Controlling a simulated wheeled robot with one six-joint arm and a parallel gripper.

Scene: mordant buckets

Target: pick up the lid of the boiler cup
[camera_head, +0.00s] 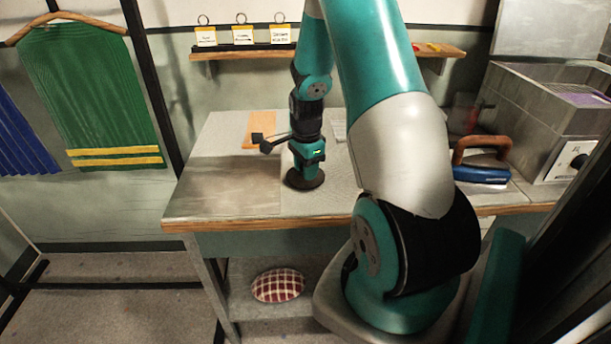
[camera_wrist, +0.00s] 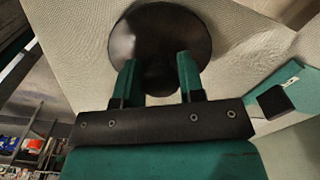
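The lid (camera_head: 305,181) is a dark, round disc on or just above the pale worktop, near the table's front edge. In the wrist view the same lid (camera_wrist: 198,35) fills the top middle, with a dark knob (camera_wrist: 160,80) at its centre. My gripper (camera_head: 306,166) points straight down over the lid. In the wrist view its two teal fingers (camera_wrist: 159,62) stand apart, one on each side of the knob. I cannot tell whether they press on it. I do not make out the cup itself, and whether the lid rests on something is hidden.
An orange board (camera_head: 262,129) lies on the worktop (camera_head: 225,190) behind my gripper. A blue tool with a brown handle (camera_head: 482,172) and a grey metal tank (camera_head: 530,105) stand at the right. A shelf with labelled cards (camera_head: 243,35) hangs behind. The worktop's left part is clear.

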